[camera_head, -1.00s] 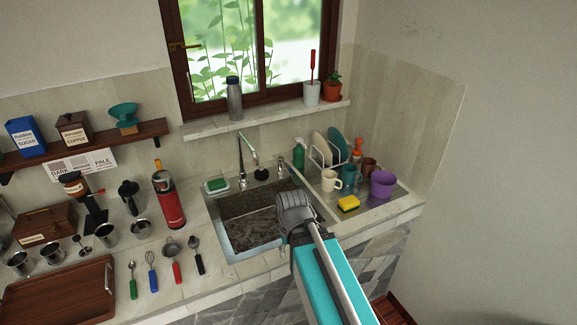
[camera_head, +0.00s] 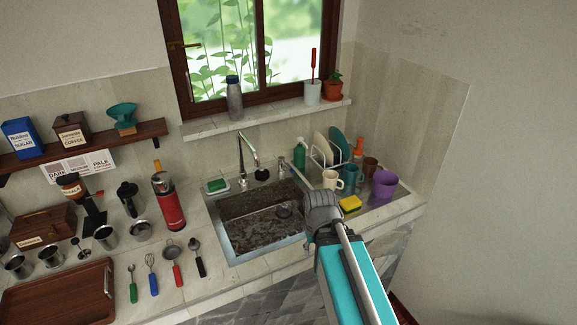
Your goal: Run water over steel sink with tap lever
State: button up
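The steel sink (camera_head: 229,236) is set into the stone counter, and its basin has a brownish, mottled floor. The drain (camera_head: 284,211) shows inside it at the right. The chrome tap (camera_head: 241,165) rises behind the sink, with its curved spout over the basin's back. Small fittings stand to the right of the tap; I cannot tell clearly which part is the lever. My gripper (camera_head: 322,208) hangs over the sink's right rim, to the right of and nearer than the tap and apart from it. Its fingers are seen from behind, so its opening is hidden.
A soap dish with a green sponge (camera_head: 216,185) sits left of the tap. A green bottle (camera_head: 299,154), dish rack, cream mug (camera_head: 331,180), yellow sponge (camera_head: 350,203) and purple pot (camera_head: 384,183) crowd the right.

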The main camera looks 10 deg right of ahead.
aim_at(280, 159)
jog(key=z, duration=0.05)
jog(key=i, duration=1)
